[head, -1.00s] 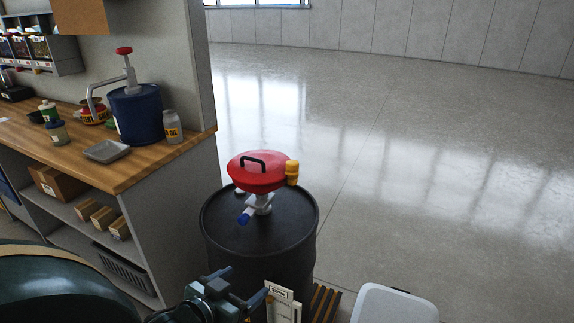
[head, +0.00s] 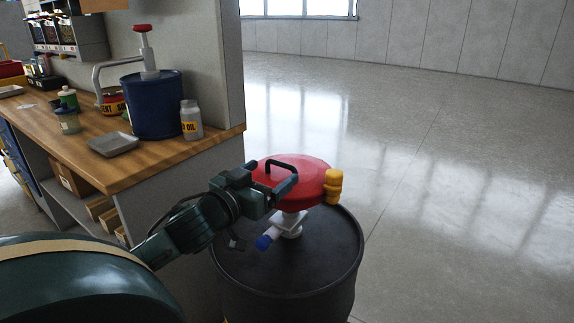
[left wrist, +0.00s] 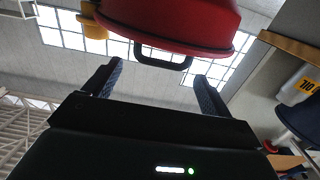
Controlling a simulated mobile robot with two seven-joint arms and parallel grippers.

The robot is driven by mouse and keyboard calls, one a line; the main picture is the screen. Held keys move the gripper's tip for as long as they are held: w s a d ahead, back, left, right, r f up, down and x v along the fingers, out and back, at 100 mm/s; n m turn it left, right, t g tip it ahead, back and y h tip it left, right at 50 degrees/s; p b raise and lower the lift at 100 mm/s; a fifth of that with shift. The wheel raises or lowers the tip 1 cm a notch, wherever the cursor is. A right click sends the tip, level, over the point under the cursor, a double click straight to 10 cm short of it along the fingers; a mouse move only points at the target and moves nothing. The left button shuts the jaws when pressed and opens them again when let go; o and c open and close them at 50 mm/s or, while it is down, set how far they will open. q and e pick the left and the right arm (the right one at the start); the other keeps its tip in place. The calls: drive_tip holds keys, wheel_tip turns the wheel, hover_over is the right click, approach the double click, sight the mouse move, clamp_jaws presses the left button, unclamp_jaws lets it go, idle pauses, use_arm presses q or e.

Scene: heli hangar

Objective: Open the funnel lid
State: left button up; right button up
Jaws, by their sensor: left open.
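The red funnel lid (head: 312,190) sits shut on top of the black drum (head: 345,260), with a black handle (head: 284,163) on its near left side and a yellow-orange fitting (head: 333,186) at its right edge. My left gripper (head: 288,180) is open at the lid's left side, close to the handle. In the left wrist view the red lid (left wrist: 180,22) is at the top, and the handle (left wrist: 165,60) lies ahead of and between the two open fingers (left wrist: 155,85). I cannot tell whether a finger touches it. My right gripper is not in view.
A wooden workbench (head: 165,168) stands at the left with a blue pail and pump (head: 155,105), a jar (head: 191,120) and a grey tray (head: 114,145). A blue-tipped valve (head: 268,240) sticks out below the lid. The floor at right is clear.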

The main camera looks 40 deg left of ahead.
sight(280, 166)
use_arm(q)
drive_tip(key=shift+w+a+b, duration=0.15)
drive_tip(key=shift+w+a, duration=0.1)
drive_tip(key=shift+w, duration=1.5)
drive_tip(key=shift+w+a+b, duration=0.15)
drive_tip(key=shift+w+a, duration=0.05)
drive_tip(key=shift+w, duration=1.55)
drive_tip(key=shift+c, duration=0.2)
